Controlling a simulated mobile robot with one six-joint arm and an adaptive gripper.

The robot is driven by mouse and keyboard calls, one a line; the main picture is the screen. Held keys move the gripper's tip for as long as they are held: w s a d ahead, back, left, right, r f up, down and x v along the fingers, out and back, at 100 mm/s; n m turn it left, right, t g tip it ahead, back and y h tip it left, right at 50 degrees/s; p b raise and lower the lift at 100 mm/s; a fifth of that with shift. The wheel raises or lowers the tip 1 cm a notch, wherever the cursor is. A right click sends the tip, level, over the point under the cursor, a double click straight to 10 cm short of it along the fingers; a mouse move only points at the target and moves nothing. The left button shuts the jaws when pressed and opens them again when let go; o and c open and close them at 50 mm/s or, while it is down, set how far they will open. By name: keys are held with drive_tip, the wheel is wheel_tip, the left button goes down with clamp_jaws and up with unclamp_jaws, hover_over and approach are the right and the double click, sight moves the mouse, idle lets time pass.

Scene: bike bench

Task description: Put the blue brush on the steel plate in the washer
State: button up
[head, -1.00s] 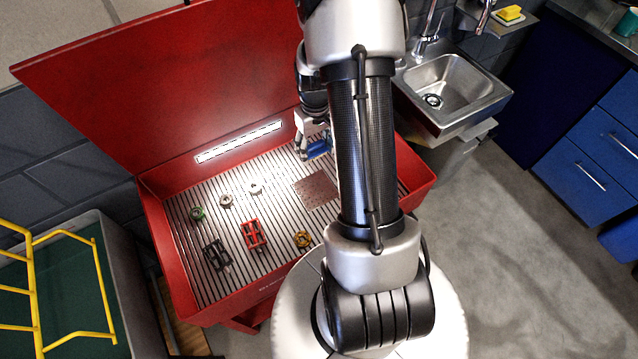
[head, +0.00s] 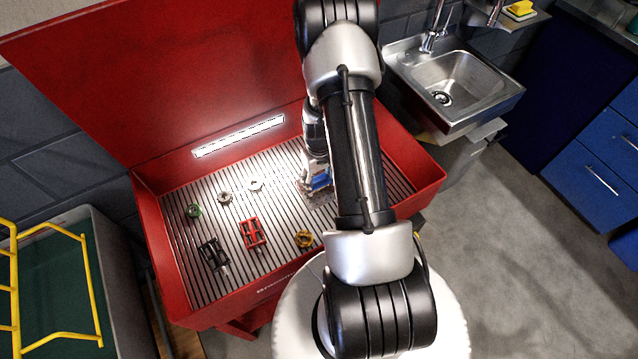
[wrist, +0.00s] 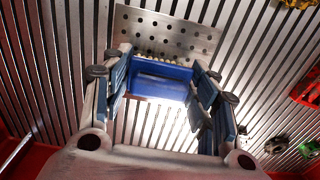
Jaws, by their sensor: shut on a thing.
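The blue brush (wrist: 160,80) is between the fingers of my gripper (wrist: 163,88) in the wrist view, with its pale bristles at the edge of the perforated steel plate (wrist: 185,36). My gripper is shut on the brush. In the head view my gripper (head: 316,184) and the blue brush (head: 321,180) are low over the steel plate (head: 322,202), which they partly hide. I cannot tell whether the brush touches the plate. The red washer (head: 157,235) has a slatted floor and a raised lid.
On the slats left of the plate lie a black pedal (head: 213,254), a red pedal (head: 253,232), a yellow ring part (head: 304,239), a green ring (head: 194,211) and small metal parts (head: 225,198). A steel sink (head: 455,85) stands at the back right.

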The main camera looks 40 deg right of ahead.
drive_tip(key=shift+f, duration=0.55)
drive_tip(key=shift+f, duration=0.15)
drive_tip(key=o, duration=1.1)
drive_tip(key=shift+c, duration=0.2)
